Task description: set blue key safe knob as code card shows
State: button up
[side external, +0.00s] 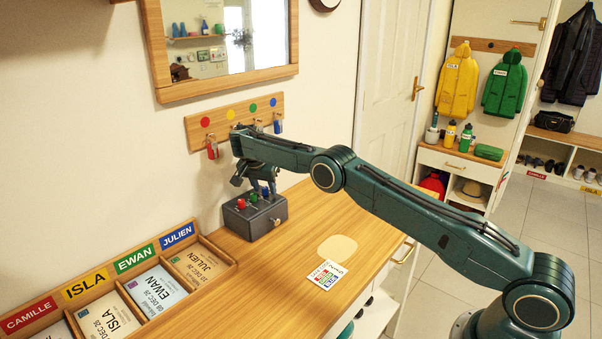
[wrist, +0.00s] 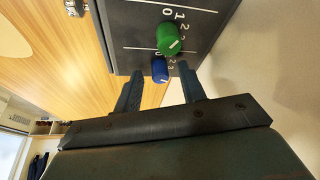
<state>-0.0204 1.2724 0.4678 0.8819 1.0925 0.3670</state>
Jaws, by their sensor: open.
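The grey key safe (side external: 262,222) stands on the wooden counter against the wall. On its top are a red knob (side external: 241,204), the blue knob (side external: 254,197) and a green knob (side external: 265,191). My gripper (side external: 256,186) is above the safe, pointing down. In the wrist view the blue knob (wrist: 160,70) lies between my two open fingertips, with gaps on both sides. Its white mark is too small to read for a setting. The green knob (wrist: 170,39) is beside it. The code card (side external: 324,276) lies on the counter with coloured squares; its digits are unreadable.
A wooden tray (side external: 222,256) of name-labelled cards is at the left. A key rail (side external: 218,120) with hanging keys is on the wall behind my gripper. The counter (side external: 366,232) around the code card is mostly clear.

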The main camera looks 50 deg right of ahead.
jog(key=shift+d+n, duration=0.1)
jog(key=shift+n, duration=0.5)
jog(key=n+t, duration=0.1)
jog(key=n, duration=0.1)
jog(key=n+t+y, duration=0.1)
jog(key=n, duration=0.2)
jog(key=shift+s+d, duration=0.15)
jog(key=n+y, duration=0.1)
jog(key=n, duration=0.2)
jog(key=n+t+y, duration=0.1)
jog(key=n, duration=0.2)
jog(key=shift+s+d, duration=0.1)
jog(key=shift+d, duration=0.1)
jog(key=d+v, duration=0.1)
jog(key=v, duration=1.3)
jog(key=s+a+r+n+y, duration=0.1)
jog(key=s+a+r, duration=0.4)
jog(key=s+r, duration=0.5)
jog(key=shift+s+a+r+n, duration=0.2)
jog(key=shift+s+r+n, duration=0.1)
jog(key=shift+s, duration=0.9)
jog(key=shift+w+f, duration=0.1)
jog(key=w+d+f+m+h, duration=0.1)
jog(key=w+d+f+m, duration=0.2)
jog(key=w+f, duration=0.7)
jog(key=w+d, duration=0.1)
jog(key=w, duration=0.2)
jog(key=shift+f, duration=0.3)
